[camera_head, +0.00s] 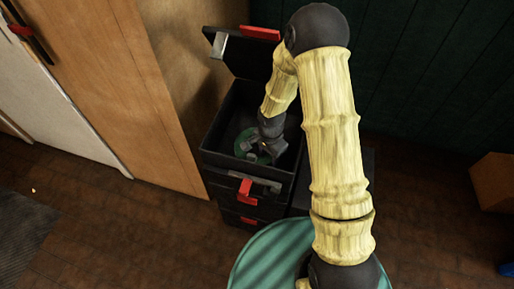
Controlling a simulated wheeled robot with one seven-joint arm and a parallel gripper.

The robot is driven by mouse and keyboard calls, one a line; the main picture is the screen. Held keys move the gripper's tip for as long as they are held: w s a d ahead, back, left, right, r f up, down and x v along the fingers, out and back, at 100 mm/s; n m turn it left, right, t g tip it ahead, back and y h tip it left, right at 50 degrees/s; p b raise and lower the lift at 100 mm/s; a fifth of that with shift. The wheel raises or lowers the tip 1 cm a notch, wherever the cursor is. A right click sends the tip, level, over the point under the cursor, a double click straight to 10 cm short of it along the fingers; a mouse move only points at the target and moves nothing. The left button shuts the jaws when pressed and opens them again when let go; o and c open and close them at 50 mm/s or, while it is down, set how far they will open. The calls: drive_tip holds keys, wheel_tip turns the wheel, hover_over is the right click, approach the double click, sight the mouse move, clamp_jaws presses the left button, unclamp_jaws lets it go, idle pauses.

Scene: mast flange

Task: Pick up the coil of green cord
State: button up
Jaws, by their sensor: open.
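The coil of green cord (241,145) lies inside the open top compartment of a black toolbox (216,163). It appears as a dark green ring, partly hidden by my gripper. My gripper (257,152) is open and reaches down into the compartment, over the right part of the coil. I cannot tell whether the fingers touch the cord, as the inside is dark and small in this view.
The toolbox lid (238,55) stands raised at the back. Red latches (246,188) show on the front. A wooden cabinet (150,110) stands close on the left. A brown box (495,180) sits at the far right.

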clamp_jaws()
drive_tip(key=shift+r, duration=0.15)
wheel_tip(320, 180, up, 10)
drive_tip(key=p, duration=0.1)
drive_tip(key=shift+p, duration=0.35)
idle(0.5)
